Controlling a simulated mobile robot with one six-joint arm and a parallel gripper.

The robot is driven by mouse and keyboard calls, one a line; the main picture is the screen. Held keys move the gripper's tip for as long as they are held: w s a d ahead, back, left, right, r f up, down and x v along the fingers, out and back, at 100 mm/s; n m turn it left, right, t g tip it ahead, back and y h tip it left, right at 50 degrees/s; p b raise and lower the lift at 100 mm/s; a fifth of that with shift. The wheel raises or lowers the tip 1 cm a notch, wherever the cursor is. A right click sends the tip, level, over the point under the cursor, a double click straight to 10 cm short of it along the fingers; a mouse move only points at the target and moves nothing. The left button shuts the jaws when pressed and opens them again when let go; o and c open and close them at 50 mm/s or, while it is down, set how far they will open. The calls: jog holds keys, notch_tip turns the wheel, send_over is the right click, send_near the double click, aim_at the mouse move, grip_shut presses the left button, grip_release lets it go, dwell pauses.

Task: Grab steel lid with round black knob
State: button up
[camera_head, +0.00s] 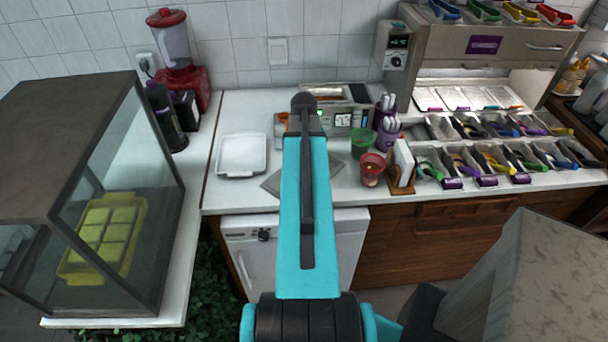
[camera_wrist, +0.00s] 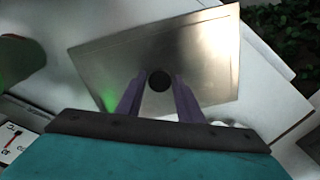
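The steel lid (camera_wrist: 205,60) is a flat rectangular metal plate with a round black knob (camera_wrist: 158,81) in its middle. In the head view, parts of the lid (camera_head: 273,183) show on the white counter, with the rest hidden behind my arm. In the wrist view, the two purple fingers of my gripper (camera_wrist: 159,74) stand apart on either side of the knob. A small gap shows between each finger and the knob. The height of the fingertips above the lid is hard to tell. The head view does not show the fingers.
A green cup (camera_head: 361,142) and a red cup (camera_head: 372,170) stand right of the lid, a white tray (camera_head: 241,172) to its left. A scale (camera_head: 343,121) is behind. Topping bins (camera_head: 430,160) line the right. A glass case (camera_head: 125,170) stands far left.

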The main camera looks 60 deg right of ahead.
grip_shut()
jog(key=shift+r, duration=0.25)
notch_tip(320, 180, up, 10)
jog(key=b, duration=0.2)
jog(key=shift+f+b, duration=0.2)
jog(key=shift+b, duration=0.15)
dwell(0.4)
jog(key=shift+w+a, duration=0.1)
jog(key=shift+w, duration=0.05)
dwell(0.4)
